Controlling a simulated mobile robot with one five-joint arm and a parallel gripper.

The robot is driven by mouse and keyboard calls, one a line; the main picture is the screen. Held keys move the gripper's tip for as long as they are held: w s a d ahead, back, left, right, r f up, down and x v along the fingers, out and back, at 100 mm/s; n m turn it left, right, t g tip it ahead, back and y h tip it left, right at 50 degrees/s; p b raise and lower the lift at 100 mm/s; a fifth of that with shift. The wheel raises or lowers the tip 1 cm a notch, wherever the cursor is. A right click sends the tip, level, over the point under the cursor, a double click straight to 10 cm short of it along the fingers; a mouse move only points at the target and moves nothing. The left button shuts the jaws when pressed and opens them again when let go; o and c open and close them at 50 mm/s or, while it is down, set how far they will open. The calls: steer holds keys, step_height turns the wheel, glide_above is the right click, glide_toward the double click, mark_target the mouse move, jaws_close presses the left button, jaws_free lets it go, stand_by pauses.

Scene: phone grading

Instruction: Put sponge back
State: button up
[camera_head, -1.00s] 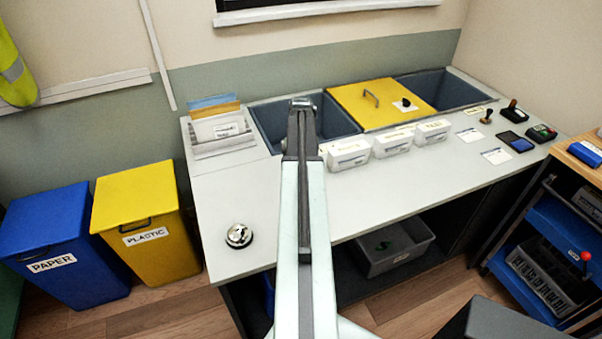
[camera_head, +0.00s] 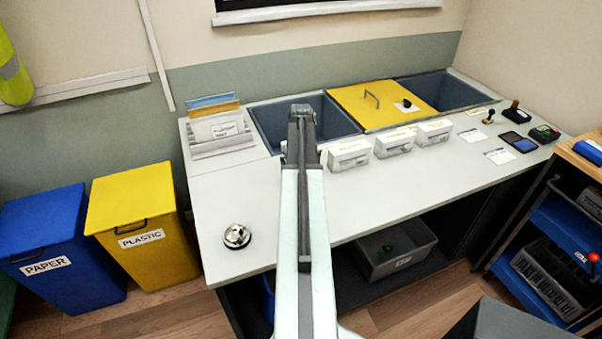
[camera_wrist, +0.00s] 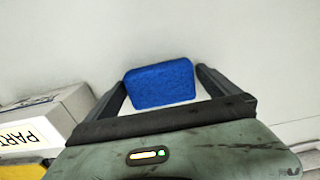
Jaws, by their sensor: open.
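A blue, rough-faced block that looks like the sponge (camera_wrist: 160,84) shows in the wrist view, against a pale surface. My gripper (camera_wrist: 163,78) is open, with one finger on each side of the sponge. I cannot tell whether either finger touches it. In the head view my gripper end (camera_head: 301,112) is over the counter (camera_head: 212,205), in front of the left grey bin. The sponge is not visible in the head view; my arm probably hides it.
White boxes (camera_head: 348,155) stand just right of my arm; a labelled box (camera_wrist: 45,118) is at left in the wrist view. A bell (camera_head: 237,236) is on the left counter. The yellow lid (camera_head: 385,115) lies between two open grey bins (camera_head: 270,122).

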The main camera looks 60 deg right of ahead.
step_height(320, 180, up, 12)
steer(key=p, duration=1.2)
steer(key=shift+r, duration=0.2)
steer(key=w+a+n, duration=0.1)
steer(key=w+a, duration=0.4)
steer(key=a, duration=0.5)
steer(key=w+a+n, duration=0.1)
steer(key=w+a, duration=0.5)
steer(key=a, duration=0.4)
steer(key=w+a+n, duration=0.2)
steer(key=w+a, duration=0.3)
steer(key=a, duration=0.4)
steer(key=a+n, duration=0.3)
steer(key=a, duration=2.6)
steer(key=shift+a, duration=0.2)
steer(key=shift+s, duration=0.1)
